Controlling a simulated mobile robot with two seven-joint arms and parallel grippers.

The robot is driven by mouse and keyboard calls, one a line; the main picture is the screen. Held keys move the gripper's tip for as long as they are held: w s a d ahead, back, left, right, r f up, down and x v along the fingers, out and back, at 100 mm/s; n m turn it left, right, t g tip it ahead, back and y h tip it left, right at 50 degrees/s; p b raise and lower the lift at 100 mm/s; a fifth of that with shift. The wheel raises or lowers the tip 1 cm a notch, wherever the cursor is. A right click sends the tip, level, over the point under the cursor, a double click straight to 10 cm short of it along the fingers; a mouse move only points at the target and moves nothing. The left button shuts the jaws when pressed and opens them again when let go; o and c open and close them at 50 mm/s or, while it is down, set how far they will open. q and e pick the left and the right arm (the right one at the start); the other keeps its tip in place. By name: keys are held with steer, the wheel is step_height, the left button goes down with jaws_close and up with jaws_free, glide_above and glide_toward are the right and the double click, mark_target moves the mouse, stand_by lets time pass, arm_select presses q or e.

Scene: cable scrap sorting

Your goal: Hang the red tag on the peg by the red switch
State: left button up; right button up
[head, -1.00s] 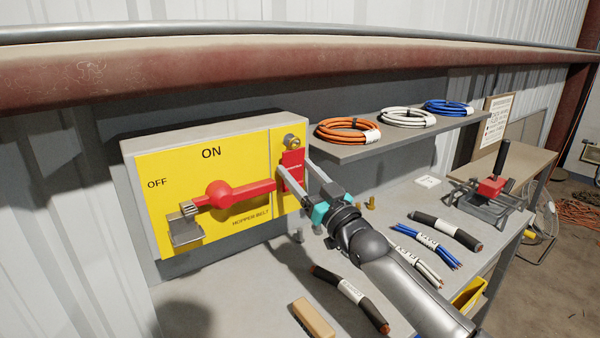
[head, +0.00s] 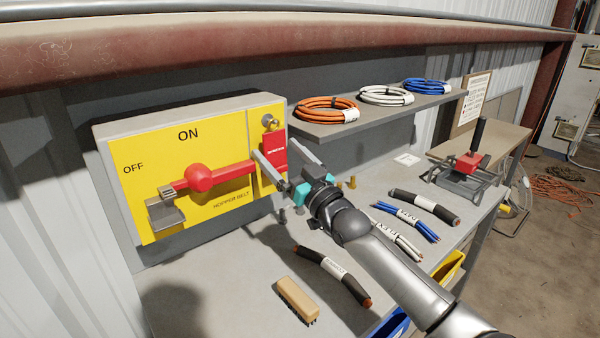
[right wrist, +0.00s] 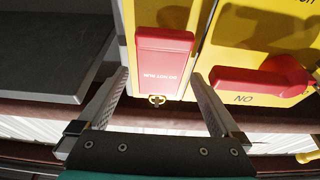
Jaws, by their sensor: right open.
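The red tag (head: 276,150) hangs at the right end of the yellow panel, just below the brass peg (head: 270,122), apparently on it. In the right wrist view the tag (right wrist: 165,55) appears upside down, with the brass peg (right wrist: 156,100) at its top end. The red switch (head: 204,178) has its lever pointing right, towards the tag. My right gripper (head: 275,147) is open around the tag, one finger on each side. In the right wrist view my fingers (right wrist: 158,75) show gaps to the tag on both sides. My left gripper is not in view.
A shelf (head: 385,118) with orange, white and blue cable coils stands right of the panel. On the workbench (head: 235,290) lie a wooden brush (head: 297,299) and several labelled cable pieces. A red-and-black tool (head: 468,163) stands further right.

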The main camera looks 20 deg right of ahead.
steer(key=p+v, duration=0.1)
steer(key=v, duration=1.3)
steer(key=shift+s+f, duration=0.2)
steer(key=shift+s, duration=0.15)
steer(key=shift+s+d, duration=0.1)
steer(key=shift+d, duration=0.05)
